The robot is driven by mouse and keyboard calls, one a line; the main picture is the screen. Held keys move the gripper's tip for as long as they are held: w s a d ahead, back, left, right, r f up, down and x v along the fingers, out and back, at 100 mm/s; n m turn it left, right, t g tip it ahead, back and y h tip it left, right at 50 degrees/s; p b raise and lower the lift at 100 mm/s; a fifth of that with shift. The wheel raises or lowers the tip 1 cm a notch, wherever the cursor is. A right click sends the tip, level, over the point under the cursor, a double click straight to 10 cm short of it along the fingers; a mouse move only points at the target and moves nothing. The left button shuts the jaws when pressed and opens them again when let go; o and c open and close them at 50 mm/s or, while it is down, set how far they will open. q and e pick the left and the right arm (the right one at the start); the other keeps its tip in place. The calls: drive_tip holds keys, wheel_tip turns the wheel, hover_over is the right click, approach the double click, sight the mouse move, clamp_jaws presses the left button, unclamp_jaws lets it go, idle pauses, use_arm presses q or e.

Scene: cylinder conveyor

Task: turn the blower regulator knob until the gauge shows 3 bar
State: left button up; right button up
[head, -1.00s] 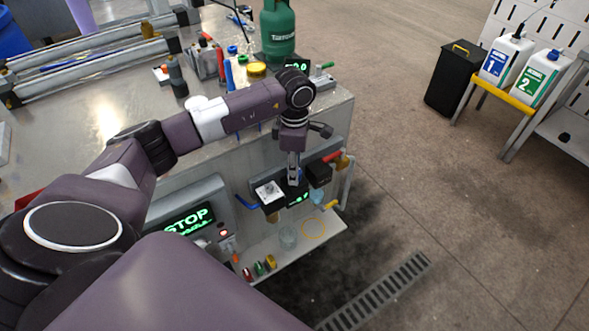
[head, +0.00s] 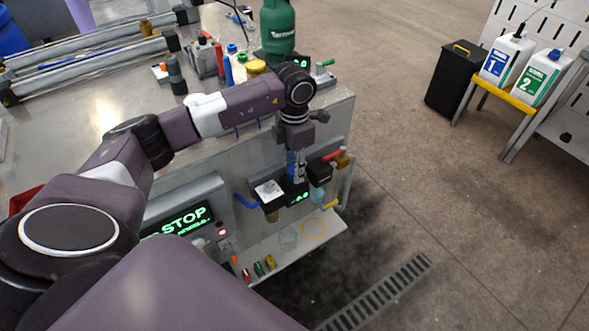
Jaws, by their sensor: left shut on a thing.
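My left gripper (head: 297,168) points down at the air unit on the front side of the bench. It is shut on the blower regulator knob, which is mostly hidden between and under the fingers. Right below the fingertips is a small black gauge (head: 299,195) with green lit digits, too small to read. My right gripper is not in view.
A red-handled valve (head: 331,155) and a black block (head: 319,172) are close to the gripper's right. A STOP display (head: 180,220) stands at left. Open floor lies right.

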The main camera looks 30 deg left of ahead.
use_arm(q)
drive_tip(key=n, duration=0.6)
drive_tip(key=shift+r, duration=0.1)
drive_tip(key=n, duration=0.6)
drive_tip(key=shift+w, duration=0.1)
idle(0.5)
drive_tip(key=o, duration=0.9)
wheel_tip(320, 180, up, 12)
idle(0.3)
